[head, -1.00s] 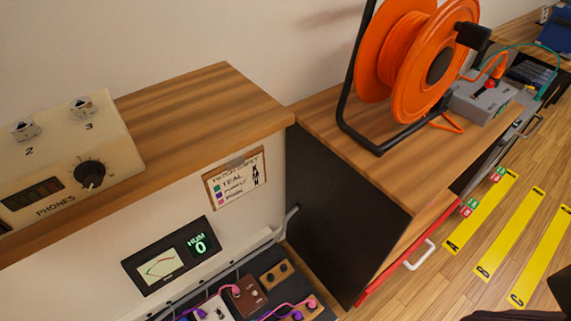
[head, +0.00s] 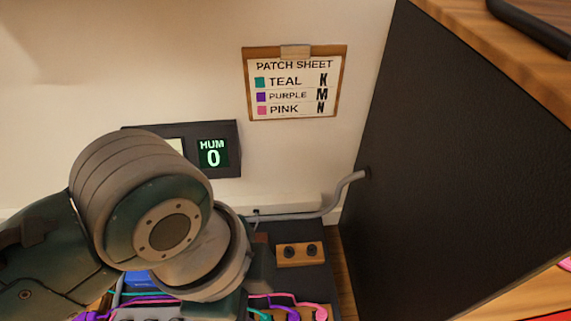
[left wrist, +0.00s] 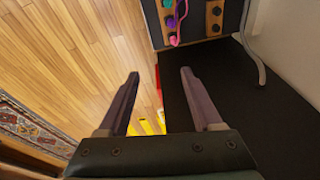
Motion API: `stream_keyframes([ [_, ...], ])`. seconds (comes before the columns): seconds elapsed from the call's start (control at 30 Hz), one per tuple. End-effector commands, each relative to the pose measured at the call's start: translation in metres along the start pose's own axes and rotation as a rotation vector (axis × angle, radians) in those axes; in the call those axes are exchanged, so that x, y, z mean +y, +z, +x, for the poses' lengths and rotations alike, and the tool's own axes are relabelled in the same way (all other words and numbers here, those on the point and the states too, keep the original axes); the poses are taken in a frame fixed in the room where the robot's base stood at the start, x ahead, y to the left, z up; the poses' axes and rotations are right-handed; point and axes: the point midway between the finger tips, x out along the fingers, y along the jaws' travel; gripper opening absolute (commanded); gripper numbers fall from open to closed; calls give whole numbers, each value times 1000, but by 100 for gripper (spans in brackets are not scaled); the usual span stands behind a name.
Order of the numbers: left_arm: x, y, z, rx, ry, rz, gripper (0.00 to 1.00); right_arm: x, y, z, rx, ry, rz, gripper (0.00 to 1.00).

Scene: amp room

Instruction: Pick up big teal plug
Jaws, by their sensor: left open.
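A teal plug end (head: 260,314) also shows at the bottom edge of the head view. I cannot tell which is the big one. My left gripper (left wrist: 160,82) is open and empty, apart from the plugs. In the head view my left arm covers much of the board and its hand is hidden. My right gripper is not in view.
A black cabinet side (head: 450,170) stands on the right, with a grey pipe (head: 335,195) near it. A wooden socket block (head: 297,254) is on the board. A patch sheet (head: 297,88) hangs on the wall beside the HUM display (head: 212,152). Wood floor (left wrist: 70,60) shows below.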

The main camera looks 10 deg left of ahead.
Motion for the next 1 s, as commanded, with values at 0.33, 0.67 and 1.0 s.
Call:
stream_keyframes([
  [0.33, -20, 44, 192, -101, 73, 431, 66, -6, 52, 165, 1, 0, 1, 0],
  [0.67, -39, 74, 258, -173, 118, 641, 66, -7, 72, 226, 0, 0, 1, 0],
  [1.0, -37, 83, 296, -176, 123, 654, 66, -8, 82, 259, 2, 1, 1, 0],
])
